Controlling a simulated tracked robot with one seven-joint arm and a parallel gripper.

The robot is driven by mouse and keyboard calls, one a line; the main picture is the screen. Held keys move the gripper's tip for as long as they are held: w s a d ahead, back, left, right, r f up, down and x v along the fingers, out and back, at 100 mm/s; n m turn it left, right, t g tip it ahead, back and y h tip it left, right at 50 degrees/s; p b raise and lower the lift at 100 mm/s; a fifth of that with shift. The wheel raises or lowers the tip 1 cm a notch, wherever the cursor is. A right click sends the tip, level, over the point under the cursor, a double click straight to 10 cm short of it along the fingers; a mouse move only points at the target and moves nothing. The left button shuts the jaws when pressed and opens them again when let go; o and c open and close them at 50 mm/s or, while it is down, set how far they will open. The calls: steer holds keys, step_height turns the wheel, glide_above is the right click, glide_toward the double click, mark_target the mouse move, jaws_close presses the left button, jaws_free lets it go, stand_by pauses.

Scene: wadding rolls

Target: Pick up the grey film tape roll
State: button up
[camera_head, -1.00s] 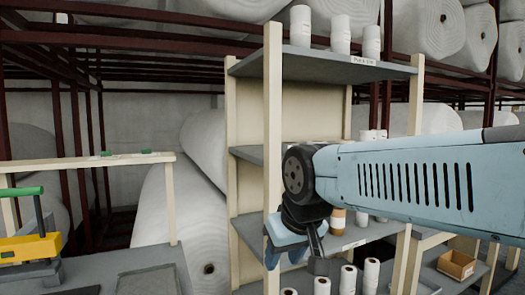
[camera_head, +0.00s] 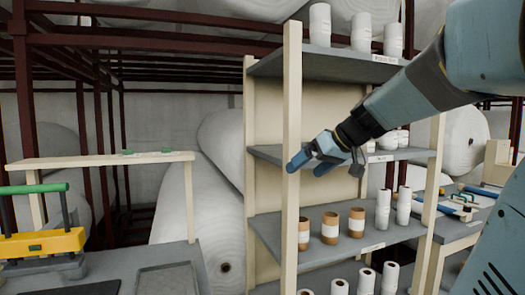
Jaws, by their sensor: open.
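My gripper (camera_head: 306,164) is open and empty, with blue fingers. It is in front of the shelf unit at the height of the middle shelf (camera_head: 268,154), near the left front post. Pale rolls (camera_head: 392,140) stand on that shelf, partly hidden behind my wrist and arm. On the shelf below stand three brown rolls with white bands (camera_head: 330,227) and, to their right, two pale grey-white rolls (camera_head: 383,210). I cannot tell which roll is the grey film tape roll. My gripper touches none of the rolls that I can see.
The pale front post (camera_head: 292,140) stands close to my gripper. White rolls (camera_head: 361,32) stand on the top shelf and more (camera_head: 366,281) at the bottom. A bench with a yellow and green tool (camera_head: 45,243) is at left. Another bench with tools (camera_head: 470,200) is at right.

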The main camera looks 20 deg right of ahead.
steer(key=w+d+r+n+t, duration=0.1)
steer(key=w+d+r+t, duration=0.2)
steer(key=d, duration=0.4)
steer(key=w+d+r+n+t, duration=0.1)
steer(key=w+d+r, duration=0.3)
steer(key=d, duration=0.3)
steer(key=x, duration=1.3)
steer(key=shift+w+d, duration=0.1)
steer(key=shift+w, duration=0.15)
steer(key=c, duration=1.1)
